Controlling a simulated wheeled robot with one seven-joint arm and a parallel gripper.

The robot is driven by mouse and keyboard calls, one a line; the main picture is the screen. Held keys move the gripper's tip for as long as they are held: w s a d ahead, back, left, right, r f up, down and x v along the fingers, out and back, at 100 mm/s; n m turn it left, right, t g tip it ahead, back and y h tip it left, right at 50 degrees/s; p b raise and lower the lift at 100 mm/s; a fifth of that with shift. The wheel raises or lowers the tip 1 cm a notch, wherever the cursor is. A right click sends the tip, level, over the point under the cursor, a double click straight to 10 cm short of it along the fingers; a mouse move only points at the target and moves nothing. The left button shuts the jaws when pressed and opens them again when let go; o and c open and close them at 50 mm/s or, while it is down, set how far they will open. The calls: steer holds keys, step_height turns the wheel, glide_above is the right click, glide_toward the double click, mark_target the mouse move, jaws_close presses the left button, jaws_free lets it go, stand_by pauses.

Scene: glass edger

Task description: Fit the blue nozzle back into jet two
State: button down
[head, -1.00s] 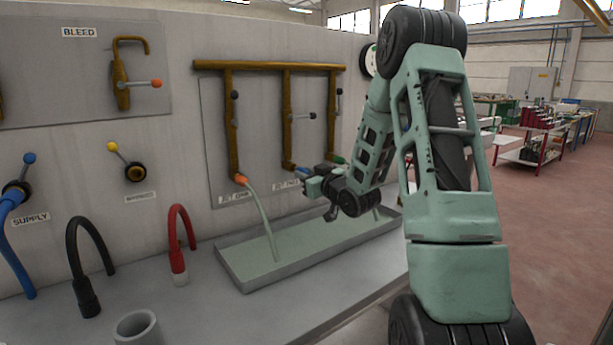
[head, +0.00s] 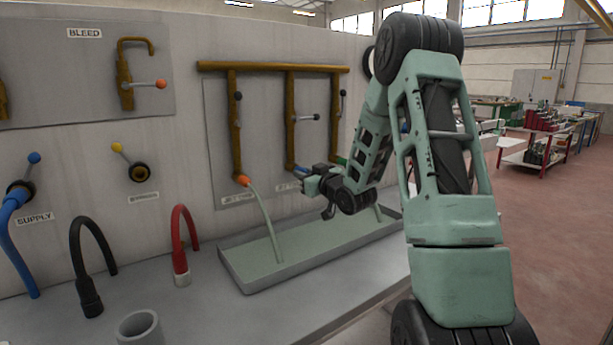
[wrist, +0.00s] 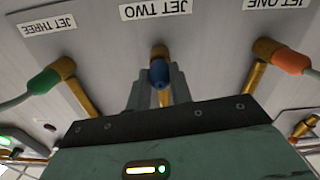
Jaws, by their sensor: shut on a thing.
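The blue nozzle (wrist: 159,74) sits between the fingers of my gripper (wrist: 160,84) in the wrist view, below the JET TWO label. It is up against the brass end of jet two (wrist: 159,52); I cannot tell how far it is seated. My gripper (head: 307,179) is shut on it in the head view, at the lower end of the middle brass pipe (head: 290,130). The fingers and wrist largely hide the nozzle there. No stream shows from jet two.
Green (wrist: 43,81) and orange (wrist: 290,61) nozzles on jets three and one flank the gripper, with streams running. A grey trough (head: 240,275) lies below. Jet two's valve lever (head: 307,117) points sideways. Black (head: 88,295) and red (head: 181,262) hoses stand at left.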

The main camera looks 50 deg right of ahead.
steer(key=shift+w+d, duration=0.1)
steer(key=shift+w, duration=0.3)
steer(key=c, duration=1.2)
jaws_free()
steer(key=shift+o, duration=0.2)
steer(key=b+v, duration=1.2)
steer(key=v, duration=0.5)
steer(key=shift+s+r, duration=0.1)
